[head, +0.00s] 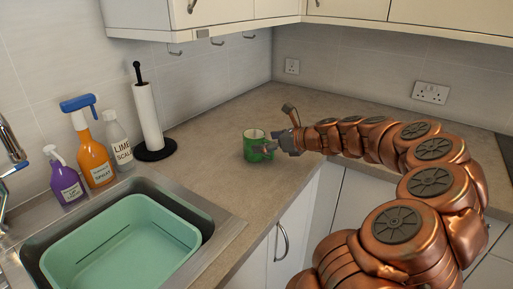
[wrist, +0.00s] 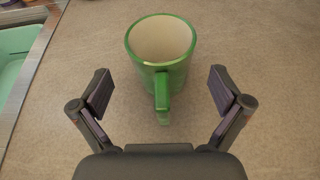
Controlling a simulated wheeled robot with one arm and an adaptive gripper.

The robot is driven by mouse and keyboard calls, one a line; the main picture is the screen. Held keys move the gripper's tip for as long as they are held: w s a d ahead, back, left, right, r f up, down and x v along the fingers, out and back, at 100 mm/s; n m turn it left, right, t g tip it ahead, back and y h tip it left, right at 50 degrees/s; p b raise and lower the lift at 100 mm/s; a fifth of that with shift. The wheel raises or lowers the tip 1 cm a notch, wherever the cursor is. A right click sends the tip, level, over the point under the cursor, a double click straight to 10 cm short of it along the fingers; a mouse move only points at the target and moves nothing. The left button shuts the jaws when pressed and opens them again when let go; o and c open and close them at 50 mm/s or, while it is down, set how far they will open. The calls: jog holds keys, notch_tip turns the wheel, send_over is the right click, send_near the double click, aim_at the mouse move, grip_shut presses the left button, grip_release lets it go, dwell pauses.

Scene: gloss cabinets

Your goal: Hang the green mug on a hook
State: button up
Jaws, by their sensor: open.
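The green mug (head: 257,147) stands upright on the countertop near the corner, with a cream inside. In the wrist view the mug (wrist: 161,50) is ahead of my gripper, its handle (wrist: 162,92) pointing back toward the palm. My gripper (wrist: 160,92) is open, with one finger on each side of the handle and a gap to both. In the head view my gripper (head: 277,143) is at the mug's right side. Small hooks (head: 218,41) hang in a row under the left wall cabinet, and another hook (head: 176,52) is further left.
A paper towel holder (head: 149,115) and spray bottles (head: 91,145) stand along the left wall. A sink with a green basin (head: 122,245) is at front left. The wall cabinets (head: 235,12) overhang the counter. The counter (head: 215,115) behind the mug is clear.

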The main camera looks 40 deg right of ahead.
aim_at(263, 141)
jog(key=shift+x, duration=1.55)
jog(key=shift+r, duration=0.2)
jog(key=c, duration=1.6)
jog(key=shift+c, duration=0.3)
jog(key=shift+r, duration=0.1)
